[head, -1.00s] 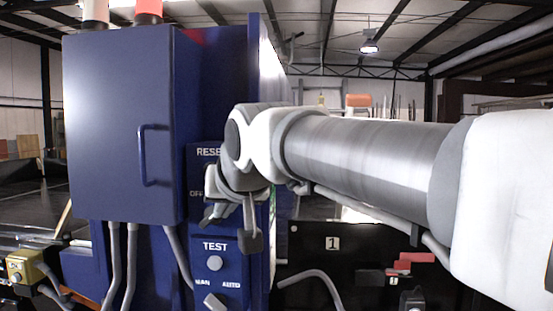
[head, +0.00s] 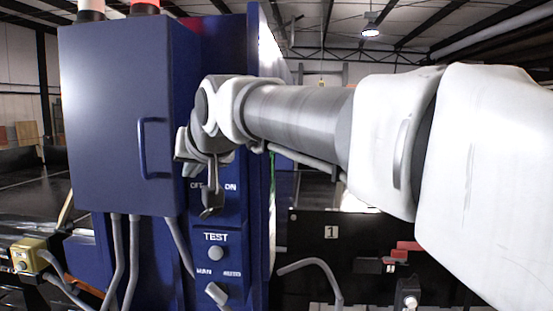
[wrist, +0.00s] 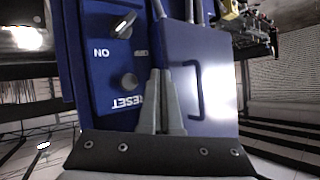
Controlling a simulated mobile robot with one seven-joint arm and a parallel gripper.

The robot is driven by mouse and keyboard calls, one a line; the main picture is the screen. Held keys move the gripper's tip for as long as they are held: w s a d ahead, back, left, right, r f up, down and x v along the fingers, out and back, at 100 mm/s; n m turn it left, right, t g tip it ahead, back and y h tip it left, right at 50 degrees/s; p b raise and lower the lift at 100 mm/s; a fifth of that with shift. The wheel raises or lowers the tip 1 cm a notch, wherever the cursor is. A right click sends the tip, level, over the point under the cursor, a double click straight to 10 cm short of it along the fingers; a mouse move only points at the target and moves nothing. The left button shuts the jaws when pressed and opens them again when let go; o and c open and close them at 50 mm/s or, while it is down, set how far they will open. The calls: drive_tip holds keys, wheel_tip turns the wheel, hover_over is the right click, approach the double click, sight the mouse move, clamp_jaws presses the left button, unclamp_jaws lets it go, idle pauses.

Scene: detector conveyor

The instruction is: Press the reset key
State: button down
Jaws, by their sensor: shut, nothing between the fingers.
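The reset key (wrist: 129,81) is a dark round button on the blue control panel (wrist: 95,60), beside the RESET lettering, which is upside down in the wrist view. My gripper (wrist: 160,72) is shut and empty. Its fingers point at the panel, and their tips appear just right of the key, towards the cabinet door. Whether they touch anything, I cannot tell. In the head view my wrist hides the key and its lettering.
An OFF/ON switch (wrist: 124,26) is on the same panel. A TEST button (head: 216,254) and a MAN/AUTO switch (head: 216,294) are lower down. A blue cabinet (head: 105,120) with a handle juts out at the left. A black panel marked 1 (head: 331,232) stands right.

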drive_tip(key=w+p, duration=0.2)
drive_tip(key=w, duration=0.4)
drive_tip(key=shift+w+d, duration=0.3)
drive_tip(key=shift+w, duration=0.1)
idle(1.7)
drive_tip(key=shift+w, duration=0.45)
drive_tip(key=shift+w+d+p, duration=0.1)
drive_tip(key=shift+w+p, duration=0.35)
drive_tip(key=shift+w, duration=0.05)
idle(0.5)
drive_tip(key=shift+s, duration=0.2)
drive_tip(key=shift+s+b, duration=0.45)
drive_tip(key=shift+s, duration=0.3)
drive_tip(key=shift+s+a+b, duration=0.15)
drive_tip(key=shift+s+b, duration=0.4)
drive_tip(key=shift+s, duration=0.7)
drive_tip(key=shift+s+a+b, duration=0.15)
drive_tip(key=shift+s+b, duration=0.35)
drive_tip(key=shift+s, duration=0.75)
